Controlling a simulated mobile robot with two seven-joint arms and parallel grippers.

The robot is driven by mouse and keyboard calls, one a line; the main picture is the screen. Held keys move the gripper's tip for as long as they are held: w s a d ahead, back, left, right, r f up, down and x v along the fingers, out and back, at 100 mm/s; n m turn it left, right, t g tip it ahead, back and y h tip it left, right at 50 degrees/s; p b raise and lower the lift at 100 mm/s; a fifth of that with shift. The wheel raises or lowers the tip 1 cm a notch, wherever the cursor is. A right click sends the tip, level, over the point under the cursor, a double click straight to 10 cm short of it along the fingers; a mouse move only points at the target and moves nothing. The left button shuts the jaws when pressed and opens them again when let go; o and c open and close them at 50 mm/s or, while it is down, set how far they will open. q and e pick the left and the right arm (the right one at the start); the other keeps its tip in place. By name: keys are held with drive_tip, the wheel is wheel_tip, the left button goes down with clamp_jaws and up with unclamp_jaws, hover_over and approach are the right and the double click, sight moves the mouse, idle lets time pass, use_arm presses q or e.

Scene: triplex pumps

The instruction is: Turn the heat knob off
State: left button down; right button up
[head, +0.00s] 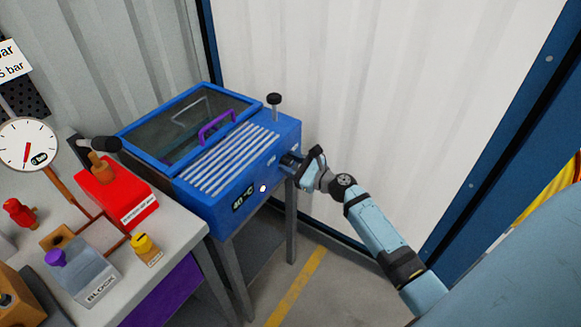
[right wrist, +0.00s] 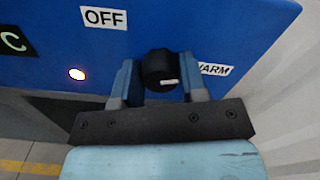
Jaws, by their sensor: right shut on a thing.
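The heat knob (right wrist: 159,68) is a black round knob on the front of a blue heated box (head: 225,212). In the right wrist view its white mark sits at its lower right, on the side of the WARM label (right wrist: 216,69). The OFF label (right wrist: 104,17) is up and to the left. My right gripper (head: 287,162) is at the box's right front. In the right wrist view its two fingers (right wrist: 159,80) stand on either side of the knob, shut on it. In the head view the gripper hides the knob. My left gripper is not in view.
A lamp (right wrist: 77,73) glows on the box front, near a 40 °C display (head: 243,198). The box has a glass lid with a purple handle (head: 216,127). A bench (head: 185,225) with a red block (head: 117,197) and a gauge (head: 27,145) stands at left.

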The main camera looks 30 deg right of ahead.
drive_tip(key=n+b, duration=0.1)
drive_tip(key=n, duration=0.1)
drive_tip(key=n+b, duration=0.1)
drive_tip(key=n, duration=0.1)
drive_tip(key=shift+f+b, duration=0.3)
drive_tip(key=shift+b, duration=0.05)
drive_tip(key=n+b, duration=0.3)
drive_tip(key=n, duration=0.1)
drive_tip(key=shift+a+n, duration=0.1)
drive_tip(key=shift+n, duration=0.2)
drive_tip(key=n+b, duration=0.3)
drive_tip(key=shift+f, duration=0.1)
drive_tip(key=n+b, duration=0.3)
drive_tip(key=n, duration=0.3)
drive_tip(key=n+b, duration=0.1)
drive_tip(key=n, duration=0.2)
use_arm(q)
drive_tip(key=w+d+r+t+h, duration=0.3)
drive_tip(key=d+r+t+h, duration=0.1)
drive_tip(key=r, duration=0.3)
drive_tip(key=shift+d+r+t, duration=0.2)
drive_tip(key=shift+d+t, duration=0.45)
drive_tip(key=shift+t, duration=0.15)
use_arm(e)
drive_tip(key=shift+n, duration=1.2)
drive_tip(key=o, duration=0.9)
drive_tip(key=shift+s, duration=0.1)
